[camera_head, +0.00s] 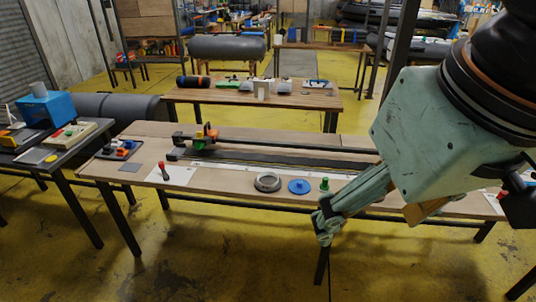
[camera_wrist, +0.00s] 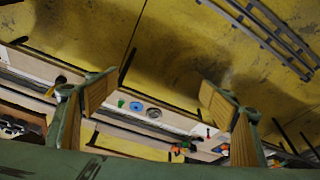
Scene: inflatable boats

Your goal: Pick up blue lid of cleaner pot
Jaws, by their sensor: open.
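The blue lid (camera_head: 299,186) is a round disc with a small raised middle, lying flat on the long wooden workbench near its front edge. It also shows between my fingers, far off, in the wrist view (camera_wrist: 136,106). A round grey metal pot (camera_head: 267,182) stands just left of it in the head view, apart from the lid. My gripper (camera_head: 325,221) hangs in front of the bench edge, to the right of the lid and nearer the camera. In the wrist view my gripper (camera_wrist: 158,80) has its wood-coloured finger pads wide apart, with nothing held.
A small green object (camera_head: 324,184) stands right of the lid, close to my gripper. A red-handled tool (camera_head: 164,171) lies farther left on a white sheet. A long dark rail (camera_head: 275,159) runs along the bench behind. The bench left of the pot is fairly clear.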

